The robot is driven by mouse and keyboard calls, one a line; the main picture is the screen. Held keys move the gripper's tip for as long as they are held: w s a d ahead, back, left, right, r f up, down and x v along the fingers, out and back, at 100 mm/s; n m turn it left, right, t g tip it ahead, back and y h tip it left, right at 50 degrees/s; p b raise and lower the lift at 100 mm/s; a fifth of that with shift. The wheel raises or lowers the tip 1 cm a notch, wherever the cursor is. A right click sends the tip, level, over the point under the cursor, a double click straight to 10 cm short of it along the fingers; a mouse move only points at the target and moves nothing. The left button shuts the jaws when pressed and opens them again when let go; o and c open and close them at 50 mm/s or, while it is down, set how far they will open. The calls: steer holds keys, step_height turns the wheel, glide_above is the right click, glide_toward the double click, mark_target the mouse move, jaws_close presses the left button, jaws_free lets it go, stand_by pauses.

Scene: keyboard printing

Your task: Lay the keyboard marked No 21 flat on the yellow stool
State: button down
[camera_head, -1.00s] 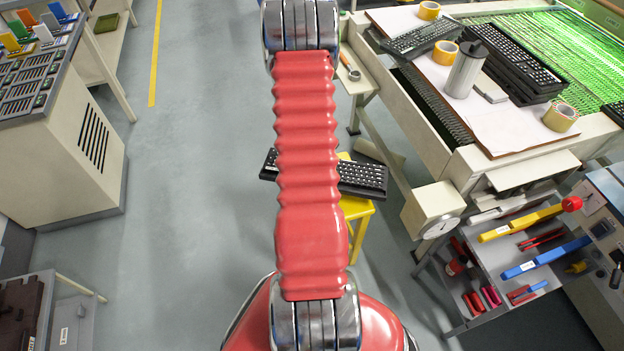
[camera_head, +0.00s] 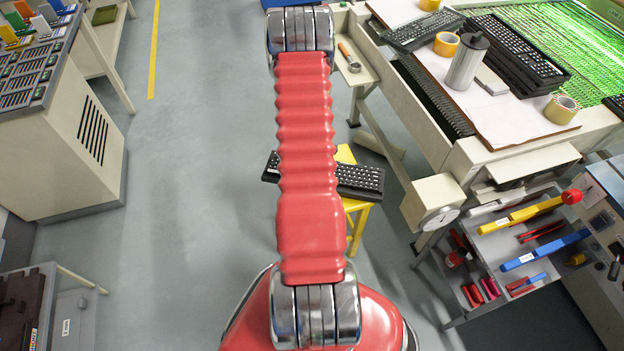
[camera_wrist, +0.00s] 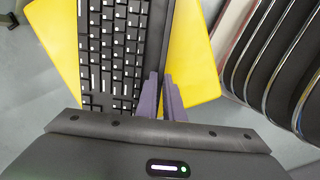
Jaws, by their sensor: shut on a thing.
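A black keyboard (camera_head: 360,179) with white-marked keys lies across the yellow stool (camera_head: 357,207) in the head view, its middle hidden behind my red arm. In the wrist view the keyboard (camera_wrist: 112,50) is over the yellow stool top (camera_wrist: 195,60), which shows on both sides of it. My gripper (camera_wrist: 164,82) has its purple fingers shut on the keyboard's right-hand long edge. I cannot tell whether the keyboard touches the seat or is just above it. No number is readable on it. My gripper is hidden in the head view.
A cream bench (camera_head: 500,153) with several keyboards, tape rolls and a grey bottle (camera_head: 467,62) stands right of the stool. A tool rack (camera_head: 520,250) is at the lower right. A cream cabinet (camera_head: 75,150) stands left; the grey floor between is clear.

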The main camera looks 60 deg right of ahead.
steer(key=shift+f, duration=0.4)
steer(key=shift+f, duration=0.35)
stand_by(0.9)
steer(key=c, duration=1.8)
jaws_free()
steer(key=shift+r, duration=0.1)
steer(key=shift+r, duration=3.4)
steer(key=shift+m, duration=0.3)
